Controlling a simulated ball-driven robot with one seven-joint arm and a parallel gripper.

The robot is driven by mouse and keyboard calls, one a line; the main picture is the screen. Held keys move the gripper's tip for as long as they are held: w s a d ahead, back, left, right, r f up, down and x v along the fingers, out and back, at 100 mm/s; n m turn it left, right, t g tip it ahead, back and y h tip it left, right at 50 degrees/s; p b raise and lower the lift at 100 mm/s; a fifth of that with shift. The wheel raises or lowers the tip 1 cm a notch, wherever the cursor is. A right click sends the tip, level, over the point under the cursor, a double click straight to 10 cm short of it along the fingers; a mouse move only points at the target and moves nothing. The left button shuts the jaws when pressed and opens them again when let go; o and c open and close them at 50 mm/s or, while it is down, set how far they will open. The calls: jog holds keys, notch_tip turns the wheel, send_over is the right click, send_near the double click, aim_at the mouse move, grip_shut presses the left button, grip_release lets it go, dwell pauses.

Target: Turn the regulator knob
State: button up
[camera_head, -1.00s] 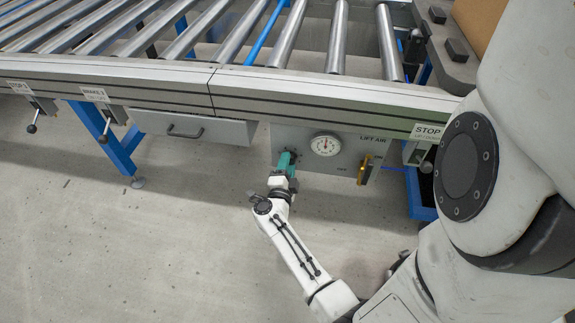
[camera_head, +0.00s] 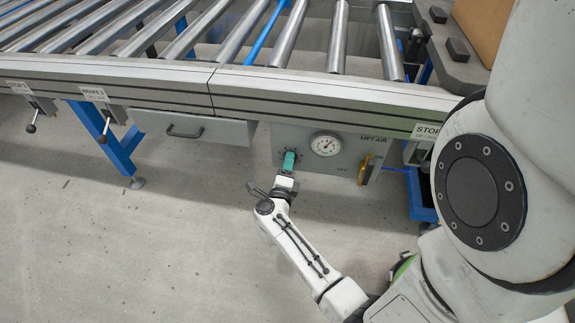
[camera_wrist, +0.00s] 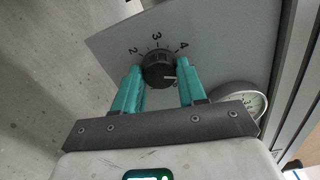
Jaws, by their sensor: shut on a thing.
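The black regulator knob (camera_wrist: 158,62) shows in the wrist view, with a white mark on its rim and a scale with 2, 3 and 4 around it. My gripper (camera_wrist: 160,76) has its teal fingers on either side of the knob and is shut on it. In the head view my gripper (camera_head: 289,161) is at the left part of the grey LIFT AIR panel (camera_head: 350,171) and hides the knob. The white mark points to the right in the wrist view. The round pressure gauge (camera_head: 325,144) is right of the knob, its needle tilted to the upper right.
A yellow lever (camera_head: 364,170) is on the panel's right side. A drawer (camera_head: 190,130) with a handle hangs to the left. The roller conveyor (camera_head: 240,85) runs above the panel. The floor (camera_head: 110,240) below is clear.

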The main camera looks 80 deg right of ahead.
dwell(0.3)
jog(key=o, duration=1.1)
jog(key=shift+c, duration=0.2)
jog(key=a+p, duration=0.2)
jog(key=a, duration=0.9)
jog(key=shift+s, duration=0.4)
